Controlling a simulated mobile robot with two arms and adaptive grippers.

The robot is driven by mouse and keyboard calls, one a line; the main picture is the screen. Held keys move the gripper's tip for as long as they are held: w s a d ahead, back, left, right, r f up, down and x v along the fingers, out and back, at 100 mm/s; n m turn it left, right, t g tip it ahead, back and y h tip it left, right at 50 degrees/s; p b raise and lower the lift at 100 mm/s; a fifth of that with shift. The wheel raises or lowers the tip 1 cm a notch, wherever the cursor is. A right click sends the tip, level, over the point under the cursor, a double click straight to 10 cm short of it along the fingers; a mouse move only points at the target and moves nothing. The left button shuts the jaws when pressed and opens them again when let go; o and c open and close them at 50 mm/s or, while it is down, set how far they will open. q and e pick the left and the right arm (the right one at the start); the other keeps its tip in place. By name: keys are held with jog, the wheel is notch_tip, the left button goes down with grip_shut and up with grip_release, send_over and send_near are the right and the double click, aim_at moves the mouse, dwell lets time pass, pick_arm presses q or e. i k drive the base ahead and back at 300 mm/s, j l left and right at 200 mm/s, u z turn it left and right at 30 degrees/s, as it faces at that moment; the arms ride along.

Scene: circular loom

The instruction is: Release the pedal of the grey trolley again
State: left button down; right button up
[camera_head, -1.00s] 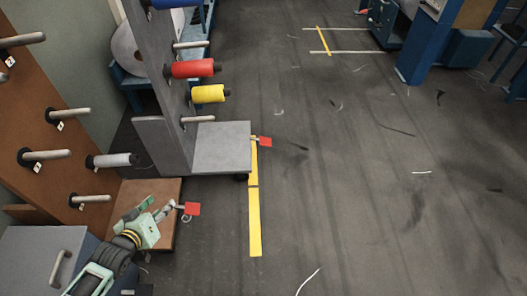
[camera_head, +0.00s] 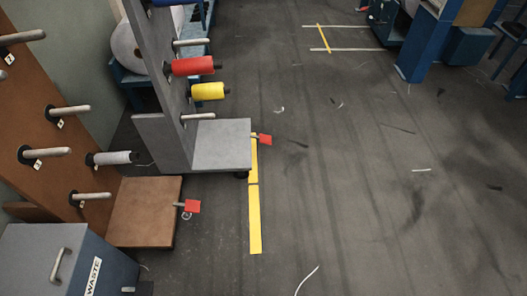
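The grey trolley (camera_head: 222,147) stands left of centre, with bobbins on pegs along its upright panel. Its red pedal (camera_head: 265,139) sticks out on the right side of its base, by the yellow floor line. A brown trolley (camera_head: 146,212) stands nearer on the left, with its own red pedal (camera_head: 192,206) at the right edge of its base. Neither of my grippers is in the head view. I cannot tell whether the grey trolley's pedal is up or down.
A blue waste bin (camera_head: 110,272) with a grey lid stands at the bottom left. The yellow line (camera_head: 254,215) runs on the floor beside the trolleys. Blue machine frames (camera_head: 425,45) stand at the upper right. The dark floor in the middle is mostly free, with scattered thread scraps.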

aim_at(264, 139)
jog(key=i+l, duration=0.45)
jog(key=i+l+u, duration=0.15)
jog(key=i+l, duration=0.3)
jog(key=l, duration=0.2)
